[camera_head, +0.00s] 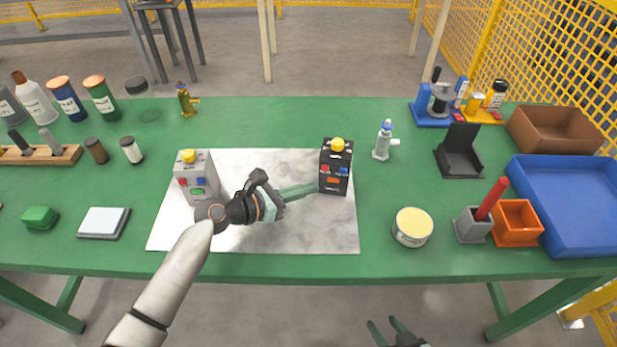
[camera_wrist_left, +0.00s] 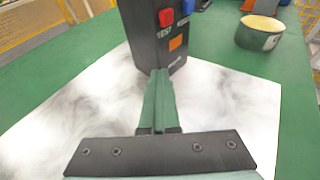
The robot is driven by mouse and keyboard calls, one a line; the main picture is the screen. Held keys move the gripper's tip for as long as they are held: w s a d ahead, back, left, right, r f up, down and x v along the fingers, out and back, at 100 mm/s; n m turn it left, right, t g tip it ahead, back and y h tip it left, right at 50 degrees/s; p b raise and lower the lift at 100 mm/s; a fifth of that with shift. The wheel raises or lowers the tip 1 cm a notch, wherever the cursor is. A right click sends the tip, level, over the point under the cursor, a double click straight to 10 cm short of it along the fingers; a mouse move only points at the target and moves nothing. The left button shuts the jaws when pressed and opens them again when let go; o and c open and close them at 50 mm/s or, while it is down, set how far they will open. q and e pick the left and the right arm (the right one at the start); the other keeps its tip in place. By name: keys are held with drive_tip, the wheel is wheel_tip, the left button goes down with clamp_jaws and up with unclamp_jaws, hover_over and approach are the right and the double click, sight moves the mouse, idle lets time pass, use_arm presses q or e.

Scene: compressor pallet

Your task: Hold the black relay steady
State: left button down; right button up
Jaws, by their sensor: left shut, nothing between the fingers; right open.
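The black relay (camera_head: 336,167) stands upright on the right part of a marbled white mat (camera_head: 300,235). It has a yellow knob on top and red, blue and orange parts on its front. My left gripper (camera_head: 314,188) is shut and empty, its fingertips at the relay's lower left side. In the left wrist view the shut fingers (camera_wrist_left: 158,85) point at the relay (camera_wrist_left: 150,40) and overlap its lower front; I cannot tell whether they touch. My right gripper (camera_head: 388,328) is open and empty, in front of the table at the bottom edge.
A grey relay (camera_head: 197,178) stands on the mat's left part. Right of the mat are a round tin (camera_head: 412,227), a small bottle (camera_head: 383,142), a black holder (camera_head: 459,152), an orange bin (camera_head: 517,222) and a blue tray (camera_head: 570,248). Bottles line the left back.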

use_arm(q)
drive_tip(key=c, duration=1.6)
unclamp_jaws()
unclamp_jaws()
